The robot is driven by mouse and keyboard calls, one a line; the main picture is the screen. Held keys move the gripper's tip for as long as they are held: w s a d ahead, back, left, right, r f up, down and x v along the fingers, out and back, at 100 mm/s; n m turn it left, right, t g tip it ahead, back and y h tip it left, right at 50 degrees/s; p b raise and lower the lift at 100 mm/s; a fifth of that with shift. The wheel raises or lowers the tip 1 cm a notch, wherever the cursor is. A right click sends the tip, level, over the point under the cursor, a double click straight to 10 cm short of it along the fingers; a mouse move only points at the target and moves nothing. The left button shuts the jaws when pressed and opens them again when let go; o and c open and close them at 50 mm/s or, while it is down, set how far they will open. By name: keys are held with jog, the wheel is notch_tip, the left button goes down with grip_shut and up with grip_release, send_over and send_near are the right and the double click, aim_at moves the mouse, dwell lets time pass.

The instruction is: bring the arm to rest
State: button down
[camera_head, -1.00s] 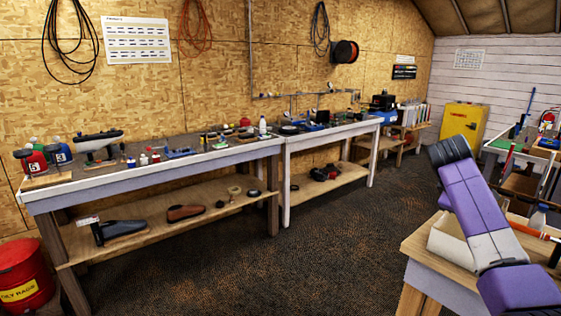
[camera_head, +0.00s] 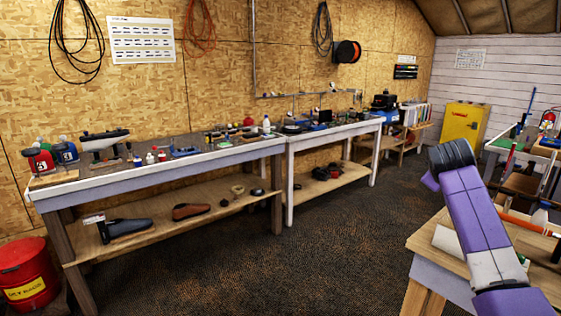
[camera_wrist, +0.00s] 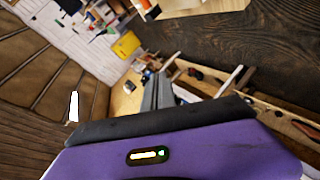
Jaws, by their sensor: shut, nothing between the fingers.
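My arm (camera_head: 475,218), purple with a pale band, rises from the lower right corner of the head view. Its upper end there is a dark grey rounded part (camera_head: 452,155). The arm stands in front of the near right wooden table, overlapping it in the picture. In the wrist view, my gripper (camera_wrist: 158,84) shows as grey fingers close together beyond a dark bar and a purple housing (camera_wrist: 180,158). The fingers are shut with nothing between them. I cannot make out the fingers in the head view.
A long workbench (camera_head: 120,183) with tools and bottles runs along the left wall. A red bin (camera_head: 28,278) stands at the lower left. The near table (camera_head: 425,243) is at right. A yellow cabinet (camera_head: 465,122) stands at the back. The middle floor (camera_head: 320,250) is clear.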

jog(key=s+a+f+m+t+y, duration=0.1)
jog(key=s+a+f+t+y, duration=0.3)
jog(key=a+f, duration=0.65)
jog(key=s+a+f+m+t, duration=0.1)
jog(key=s+a+f+t, duration=0.1)
jog(key=s+a+f, duration=0.35)
jog(key=s+a+f+m+t, duration=0.1)
jog(key=s+a+f, duration=0.1)
jog(key=s, duration=0.7)
jog(key=s+a+f+m+g+y, duration=0.1)
jog(key=s+a, duration=0.1)
jog(key=s, duration=1.4)
jog(key=s+a+f+m+g+y, duration=0.1)
jog(key=s+f, duration=0.1)
jog(key=s, duration=1.4)
jog(key=s+a+f+g, duration=0.1)
jog(key=s+a+f, duration=0.1)
jog(key=s, duration=1.4)
jog(key=shift+s+a+f+m+y, duration=0.15)
jog(key=shift+s+a+m+y, duration=0.15)
jog(key=shift+a+m+y, duration=0.1)
